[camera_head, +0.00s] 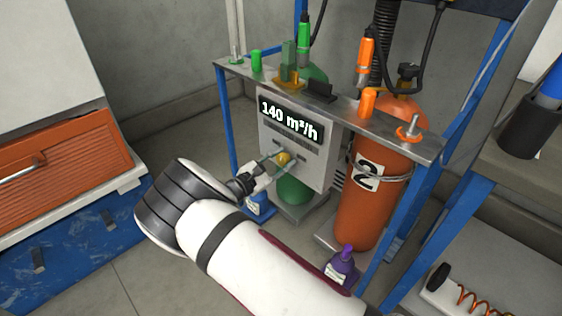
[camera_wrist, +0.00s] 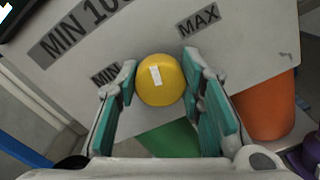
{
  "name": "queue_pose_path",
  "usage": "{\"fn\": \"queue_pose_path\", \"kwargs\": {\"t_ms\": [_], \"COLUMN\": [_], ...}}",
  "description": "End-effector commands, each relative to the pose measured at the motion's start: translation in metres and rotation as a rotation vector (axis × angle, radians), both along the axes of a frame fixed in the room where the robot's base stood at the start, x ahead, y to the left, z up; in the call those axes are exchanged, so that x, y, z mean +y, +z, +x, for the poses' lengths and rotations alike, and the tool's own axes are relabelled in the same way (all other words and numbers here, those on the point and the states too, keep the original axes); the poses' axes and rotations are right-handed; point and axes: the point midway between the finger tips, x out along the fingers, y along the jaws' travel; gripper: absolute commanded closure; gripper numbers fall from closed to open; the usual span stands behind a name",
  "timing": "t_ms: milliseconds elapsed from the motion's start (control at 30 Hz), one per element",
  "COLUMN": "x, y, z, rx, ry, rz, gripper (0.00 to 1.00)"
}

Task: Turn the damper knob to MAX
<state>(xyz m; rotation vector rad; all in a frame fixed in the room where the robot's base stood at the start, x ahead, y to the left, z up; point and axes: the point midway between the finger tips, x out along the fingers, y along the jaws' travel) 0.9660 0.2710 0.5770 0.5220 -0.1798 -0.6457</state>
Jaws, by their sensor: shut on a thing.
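The round yellow damper knob (camera_head: 284,159) sits on the front of a light grey panel box (camera_head: 322,165) whose display (camera_head: 289,122) reads 140 m³/h. In the wrist view, the knob (camera_wrist: 160,92) bears a short white mark, nearly upright in the picture and leaning slightly. The MIN label (camera_wrist: 105,75) is left of the knob and the MAX label (camera_wrist: 197,20) is up and to its right. My gripper (camera_head: 272,164) is shut on the knob. Its teal-padded fingers (camera_wrist: 159,66) stand on either side of it.
An orange cylinder marked 2 (camera_head: 375,190) stands right of the panel, a green one (camera_head: 295,189) behind and below it. Blue frame posts (camera_head: 227,120) flank them. A purple bottle (camera_head: 342,266) stands below. An orange-lidded blue chest (camera_head: 65,235) is at left.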

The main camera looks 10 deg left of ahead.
Motion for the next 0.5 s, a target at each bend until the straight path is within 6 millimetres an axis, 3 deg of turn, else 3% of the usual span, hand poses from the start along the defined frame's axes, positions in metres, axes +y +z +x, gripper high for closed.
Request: {"fn": "queue_pose_path", "kwargs": {"t_ms": [500], "x": [-0.0006], "y": [-0.0023], "z": [-0.0010], "rx": [-0.293], "ry": [0.000], "rz": [0.375], "gripper": [0.93]}}
